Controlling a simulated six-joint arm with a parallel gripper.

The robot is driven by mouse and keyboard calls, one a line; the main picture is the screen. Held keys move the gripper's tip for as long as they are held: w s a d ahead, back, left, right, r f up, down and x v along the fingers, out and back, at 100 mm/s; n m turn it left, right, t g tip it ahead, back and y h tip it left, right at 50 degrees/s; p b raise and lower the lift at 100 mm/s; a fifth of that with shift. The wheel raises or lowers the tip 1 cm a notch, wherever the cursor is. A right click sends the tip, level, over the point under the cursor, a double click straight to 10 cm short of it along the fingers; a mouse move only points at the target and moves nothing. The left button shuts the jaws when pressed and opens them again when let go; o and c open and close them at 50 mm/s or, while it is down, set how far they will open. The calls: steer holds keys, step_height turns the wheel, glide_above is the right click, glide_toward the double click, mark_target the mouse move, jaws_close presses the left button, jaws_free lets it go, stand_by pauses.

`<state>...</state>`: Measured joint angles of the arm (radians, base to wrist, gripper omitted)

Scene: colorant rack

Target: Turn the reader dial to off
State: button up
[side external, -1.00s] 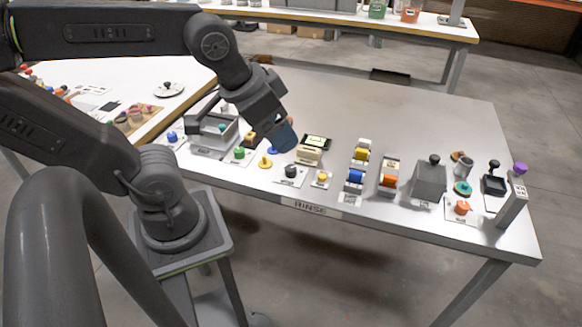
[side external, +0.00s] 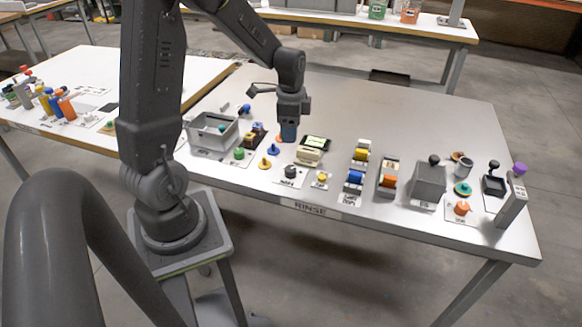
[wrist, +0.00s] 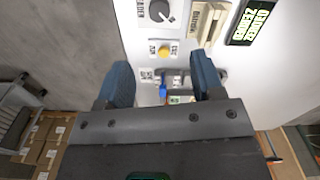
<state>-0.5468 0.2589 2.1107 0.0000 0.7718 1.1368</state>
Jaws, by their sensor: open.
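The reader dial (side external: 291,171) is a black round knob on a white plate near the front edge of the table in the side view. In the wrist view the dial (wrist: 160,11) is at the top edge, partly cut off, with a pale pointer line and a printed label beside it. I cannot read its setting. My gripper (side external: 289,138) points down, behind and apart from the dial, near the display. In the wrist view my gripper (wrist: 165,85) has its two blue fingers spread, with nothing held between them.
The beige reader (side external: 308,156) and its lit display (side external: 315,142) stand behind the dial. A yellow button (side external: 322,178) is to the dial's right. Yellow and blue knobs, a grey bin (side external: 213,133) and rocker switches (side external: 356,176) stand nearby. The table behind is mostly clear.

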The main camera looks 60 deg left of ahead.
mark_target(291, 169)
step_height(291, 169, down, 14)
steer(key=shift+r, duration=0.2)
stand_by(0.4)
steer(key=c, duration=0.9)
